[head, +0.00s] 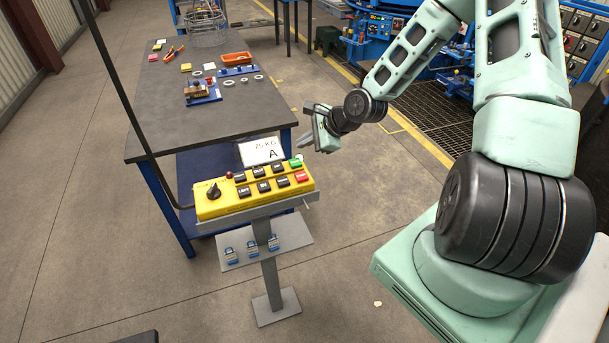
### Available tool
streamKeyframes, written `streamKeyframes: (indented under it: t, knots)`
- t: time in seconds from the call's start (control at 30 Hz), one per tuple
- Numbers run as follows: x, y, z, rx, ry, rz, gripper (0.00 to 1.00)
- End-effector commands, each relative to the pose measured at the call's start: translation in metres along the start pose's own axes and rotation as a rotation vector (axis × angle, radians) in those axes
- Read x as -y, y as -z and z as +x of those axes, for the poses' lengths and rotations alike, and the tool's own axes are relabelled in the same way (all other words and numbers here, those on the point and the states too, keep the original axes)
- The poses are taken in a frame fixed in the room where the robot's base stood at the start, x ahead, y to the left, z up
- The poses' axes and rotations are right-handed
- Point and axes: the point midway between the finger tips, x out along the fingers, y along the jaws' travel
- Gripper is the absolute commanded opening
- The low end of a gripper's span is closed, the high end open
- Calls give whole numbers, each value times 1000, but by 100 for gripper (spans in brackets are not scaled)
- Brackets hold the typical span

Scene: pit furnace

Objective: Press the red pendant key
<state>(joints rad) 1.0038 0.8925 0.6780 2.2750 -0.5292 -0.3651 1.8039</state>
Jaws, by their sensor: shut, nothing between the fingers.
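The yellow pendant box (232,203) lies tilted on a grey stand, with two rows of mostly black keys. The red key (301,177) is at its lower right corner, below a green key (296,162). A small red round button or lamp (229,175) sits at the upper left, near a black rotary knob (213,191). My gripper (308,142) is shut and empty. In the picture it is above and slightly right of the red key, apart from it. The distance in depth is hard to tell.
A white card reading "75 KG A" (261,151) stands behind the pendant. A dark-topped workbench (190,128) with tools and an orange tray (236,58) is behind. A thin dark pole rises at the pendant's left. A lower shelf (290,236) holds small padlock-like items.

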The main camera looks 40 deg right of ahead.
Motion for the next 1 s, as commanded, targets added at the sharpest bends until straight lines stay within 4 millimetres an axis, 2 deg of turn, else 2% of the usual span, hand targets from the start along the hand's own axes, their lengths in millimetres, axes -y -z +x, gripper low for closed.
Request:
streamKeyframes:
  t: [0.47, 1.0]
  knots:
    - [-5, 5, 7, 0, 0, -3, 0]
    - [-37, 37, 51, 1, -1, -2, 0]
